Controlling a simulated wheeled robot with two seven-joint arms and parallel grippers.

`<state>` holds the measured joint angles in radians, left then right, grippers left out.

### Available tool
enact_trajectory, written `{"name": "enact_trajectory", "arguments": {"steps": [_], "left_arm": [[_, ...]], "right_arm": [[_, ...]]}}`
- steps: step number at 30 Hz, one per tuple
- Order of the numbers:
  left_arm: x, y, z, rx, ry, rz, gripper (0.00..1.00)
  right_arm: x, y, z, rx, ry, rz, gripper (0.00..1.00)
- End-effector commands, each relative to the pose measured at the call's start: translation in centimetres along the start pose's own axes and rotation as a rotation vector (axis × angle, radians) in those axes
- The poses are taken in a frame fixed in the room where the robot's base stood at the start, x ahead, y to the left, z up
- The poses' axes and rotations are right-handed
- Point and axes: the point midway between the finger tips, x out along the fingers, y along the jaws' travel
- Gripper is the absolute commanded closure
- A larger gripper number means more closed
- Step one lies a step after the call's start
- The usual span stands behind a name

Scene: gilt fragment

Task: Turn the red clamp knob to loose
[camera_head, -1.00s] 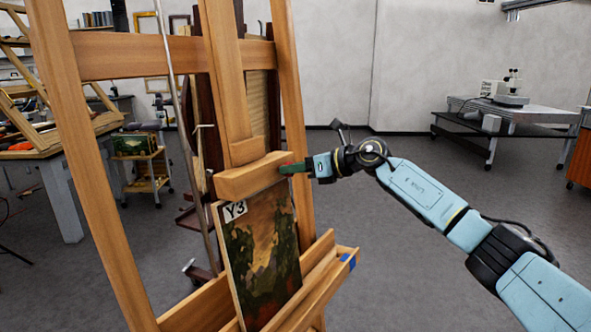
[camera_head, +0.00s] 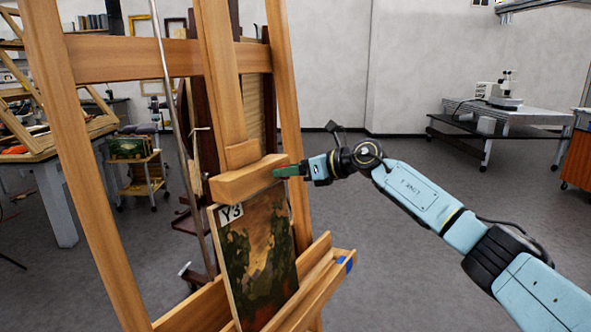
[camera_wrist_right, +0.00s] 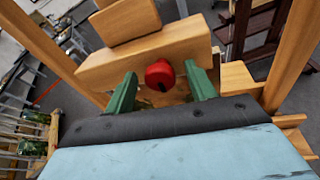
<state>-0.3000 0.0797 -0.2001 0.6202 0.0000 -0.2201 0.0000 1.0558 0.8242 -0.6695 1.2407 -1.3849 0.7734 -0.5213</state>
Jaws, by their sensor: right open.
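The red clamp knob (camera_wrist_right: 160,75) sits on the face of the wooden clamp block (camera_wrist_right: 110,68) in the right wrist view. My right gripper (camera_wrist_right: 161,84) is open, with one green finger on each side of the knob and a visible gap to each. In the head view, my right gripper (camera_head: 290,171) is at the right end of the clamp block (camera_head: 240,182), and its fingers largely hide the knob there. The block rests at the top edge of a landscape painting (camera_head: 258,255) labelled Y3. My left gripper is not in view.
The easel's uprights (camera_head: 287,110) and crossbar (camera_head: 140,56) stand around the block. The lower ledge (camera_head: 310,290) with a blue patch is below the arm. A wheeled bench (camera_head: 500,120) stands far right. The floor right of the easel is clear.

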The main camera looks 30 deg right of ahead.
Motion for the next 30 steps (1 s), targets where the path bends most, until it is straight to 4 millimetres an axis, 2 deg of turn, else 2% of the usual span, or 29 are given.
{"name": "enact_trajectory", "arguments": {"steps": [5,15,19,24,30], "left_arm": [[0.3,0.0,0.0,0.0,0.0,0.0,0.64],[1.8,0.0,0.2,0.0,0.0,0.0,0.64],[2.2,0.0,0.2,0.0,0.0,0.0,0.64],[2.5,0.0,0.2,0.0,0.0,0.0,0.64],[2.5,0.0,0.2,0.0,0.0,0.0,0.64]], "right_arm": [[-1.5,-0.1,-0.1,-0.001,0.0,-0.002,0.45],[-8.9,-0.2,-0.3,-0.001,0.002,-0.004,0.45],[-11.2,-0.1,-0.2,-0.001,0.001,-0.003,0.45],[-13.0,-0.1,-0.1,-0.001,0.0,-0.002,0.45],[-13.4,0.0,0.0,0.0,0.0,0.001,0.45]]}}
